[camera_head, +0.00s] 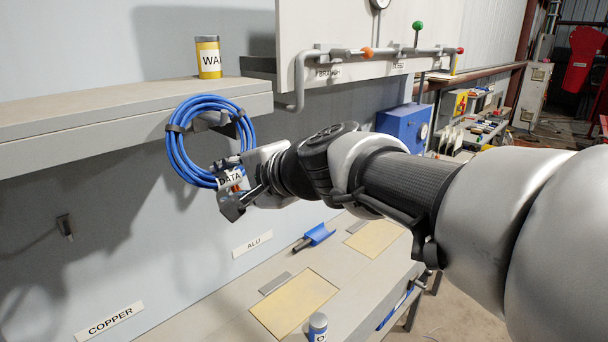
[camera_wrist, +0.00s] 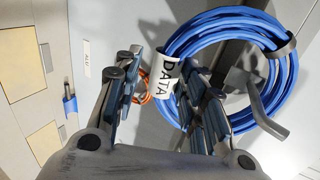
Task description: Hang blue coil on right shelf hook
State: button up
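The blue coil (camera_head: 173,150) hangs at the right end of the shelf, around a grey hook (camera_head: 207,120) under it. In the wrist view the coil (camera_wrist: 290,75) is at the upper right, with the bent grey hook (camera_wrist: 262,106) crossing its opening. Its white DATA tag (camera_head: 231,178) is at the coil's lower right; it also shows in the wrist view (camera_wrist: 163,78). My gripper (camera_wrist: 155,100) has its fingers parted at the coil's tagged side. The right finger overlaps the coil's near edge, so contact there is unclear.
A yellow-banded can (camera_head: 208,57) stands on the shelf (camera_head: 130,108) above the coil. Grey pipework (camera_head: 300,80) runs to the right. Orange loops (camera_wrist: 146,88) show beyond my fingers.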

jog(key=shift+o, duration=1.1)
jog(key=shift+r, duration=0.1)
jog(key=shift+s+d+r, duration=0.1)
jog(key=shift+d+r, duration=0.05)
jog(key=shift+r, duration=0.05)
jog(key=v, duration=1.1)
jog(key=s+d+f+n+g+h, duration=0.2)
jog(key=s+d+f+n+h, duration=0.2)
jog(key=s+d+f, duration=0.6)
jog(key=s+d+f+n+g+h+b, duration=0.1)
jog(key=s+d+f+n+h, duration=0.3)
jog(key=s+d+f, duration=0.5)
jog(key=d+f+h, duration=0.2)
jog(key=d+f, duration=0.1)
jog(key=f, duration=0.2)
jog(key=shift+s+f+g, duration=0.35)
jog(key=shift+f+g, duration=0.05)
